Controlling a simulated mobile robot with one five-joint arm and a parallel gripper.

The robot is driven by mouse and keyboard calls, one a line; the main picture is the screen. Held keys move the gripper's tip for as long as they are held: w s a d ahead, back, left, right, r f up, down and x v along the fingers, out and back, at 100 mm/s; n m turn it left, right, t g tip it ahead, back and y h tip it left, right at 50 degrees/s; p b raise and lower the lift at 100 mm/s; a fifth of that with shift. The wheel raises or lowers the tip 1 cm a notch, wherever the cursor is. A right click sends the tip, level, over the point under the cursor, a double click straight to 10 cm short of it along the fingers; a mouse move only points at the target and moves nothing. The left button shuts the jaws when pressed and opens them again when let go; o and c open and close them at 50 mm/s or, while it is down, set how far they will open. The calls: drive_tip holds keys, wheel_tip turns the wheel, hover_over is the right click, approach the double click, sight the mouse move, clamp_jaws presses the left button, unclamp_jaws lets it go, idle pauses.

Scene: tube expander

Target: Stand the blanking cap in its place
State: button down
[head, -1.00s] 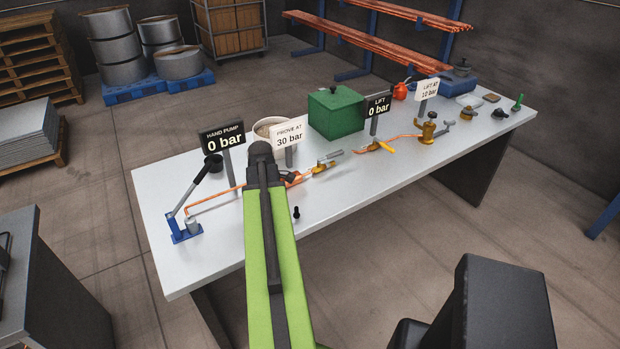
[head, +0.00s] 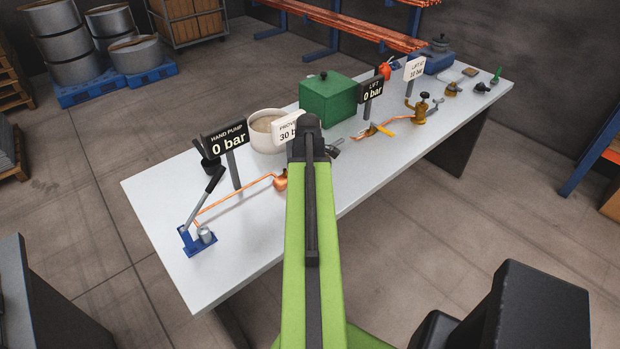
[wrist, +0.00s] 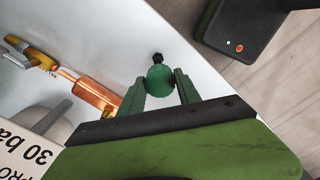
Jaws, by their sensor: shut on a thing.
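My gripper (wrist: 160,85) is shut on a round green piece, which looks like the blanking cap (wrist: 160,79). It holds the piece over the white bench, close to the bench's edge. A small black piece (wrist: 158,57) shows just past the green piece in the wrist view. I cannot tell whether it is part of the held piece or stands on the bench behind it. In the head view my arm hides the gripper and the held piece.
On the bench (head: 160,192) are a blue hand pump (head: 197,240), a copper line (head: 235,193), a pale bowl (head: 266,138), a green box (head: 328,100) and a brass valve (head: 420,108). The "30 bar" sign (wrist: 35,150) is close to my gripper.

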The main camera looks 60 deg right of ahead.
drive_tip(key=shift+s+d+r+p, duration=0.1)
drive_tip(key=shift+d+r+p, duration=0.1)
drive_tip(key=shift+r, duration=0.4)
drive_tip(key=shift+d+r+p, duration=0.1)
drive_tip(key=shift+d+r, duration=0.1)
drive_tip(key=shift+r, duration=0.4)
drive_tip(key=shift+a+f+b, duration=0.1)
drive_tip(key=shift+f+b, duration=0.2)
drive_tip(key=shift+f, duration=0.1)
drive_tip(key=shift+s+f+b, duration=0.1)
drive_tip(key=shift+f+b, duration=0.4)
drive_tip(key=shift+b, duration=0.1)
wheel_tip(320, 180, down, 5)
drive_tip(key=b, duration=0.4)
drive_tip(key=shift+r+b, duration=0.2)
drive_tip(key=shift+b, duration=0.1)
drive_tip(key=shift+f, duration=0.15)
drive_tip(key=shift+f+b, duration=0.35)
drive_tip(key=shift+b, duration=0.15)
drive_tip(key=shift+f+b, duration=0.9)
drive_tip(key=c, duration=0.8)
unclamp_jaws()
